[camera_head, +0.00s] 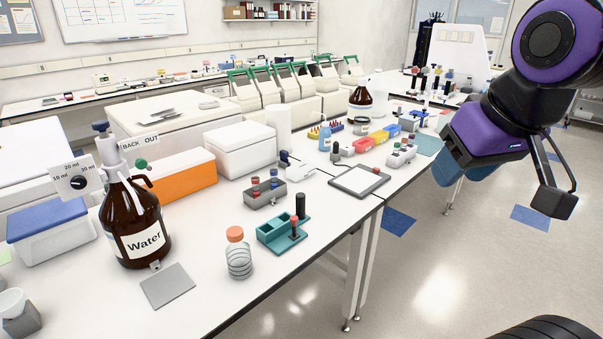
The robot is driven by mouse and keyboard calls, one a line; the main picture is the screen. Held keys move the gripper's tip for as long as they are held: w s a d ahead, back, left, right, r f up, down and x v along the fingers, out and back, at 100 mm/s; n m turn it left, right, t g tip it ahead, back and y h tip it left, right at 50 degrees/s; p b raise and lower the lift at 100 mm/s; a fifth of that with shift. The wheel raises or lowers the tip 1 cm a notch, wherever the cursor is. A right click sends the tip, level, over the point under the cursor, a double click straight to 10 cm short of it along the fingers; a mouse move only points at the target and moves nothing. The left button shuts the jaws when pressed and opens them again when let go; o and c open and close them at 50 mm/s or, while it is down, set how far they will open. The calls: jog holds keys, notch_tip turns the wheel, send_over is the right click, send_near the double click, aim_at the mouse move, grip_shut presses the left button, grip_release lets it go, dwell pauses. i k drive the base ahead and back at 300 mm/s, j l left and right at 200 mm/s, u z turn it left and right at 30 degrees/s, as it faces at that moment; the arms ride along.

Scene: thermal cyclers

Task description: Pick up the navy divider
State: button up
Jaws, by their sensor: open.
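I cannot pick out a navy divider with certainty. A small dark-blue piece (284,159) stands beside a white item near the middle of the bench, but its shape is too small to name. My gripper (553,200) hangs at the upper right, over the floor beyond the bench's right edge. It is open, with no object visible in it and well apart from the bench things. One black finger shows clearly; the other side is hard to make out.
Open floor lies to the right.

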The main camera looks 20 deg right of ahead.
aim_at(284, 155)
jog(key=i+l+u, duration=0.1)
jog(key=u, duration=0.6)
jog(key=i+l+u, duration=0.15)
jog(key=l+u, duration=0.25)
jog(key=l, duration=0.5)
jog(key=i+l+u, duration=0.1)
jog(key=l+u, duration=0.3)
jog(key=l, duration=1.85)
